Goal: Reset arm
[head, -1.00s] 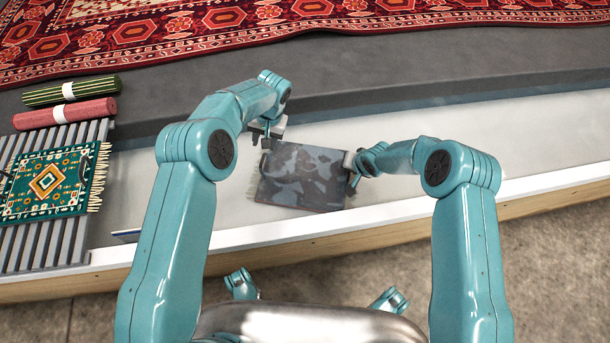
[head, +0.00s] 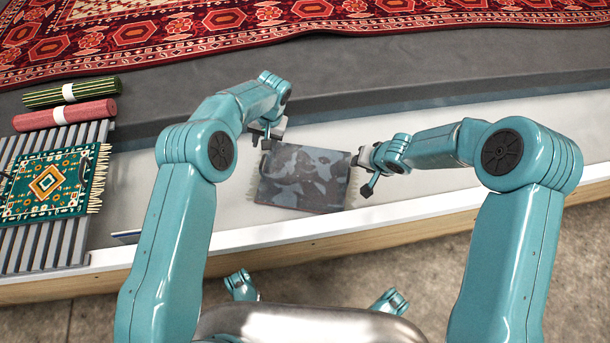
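My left gripper (head: 266,138) is at the upper left corner of a small grey patterned mat (head: 303,177) with fringed ends, which lies flat in the white pit. I cannot tell whether the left fingers touch the mat. My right gripper (head: 362,174) is just right of the mat's right edge, with its fingers apart and nothing between them. My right arm reaches in from the right over the pit's front rim.
A green patterned rug (head: 50,185) lies on a slatted grey rack (head: 40,245) at left. A red rolled rug (head: 64,114) and a green striped roll (head: 71,91) lie behind it. A large red rug (head: 180,30) spans the back. A white rim (head: 290,229) edges the pit.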

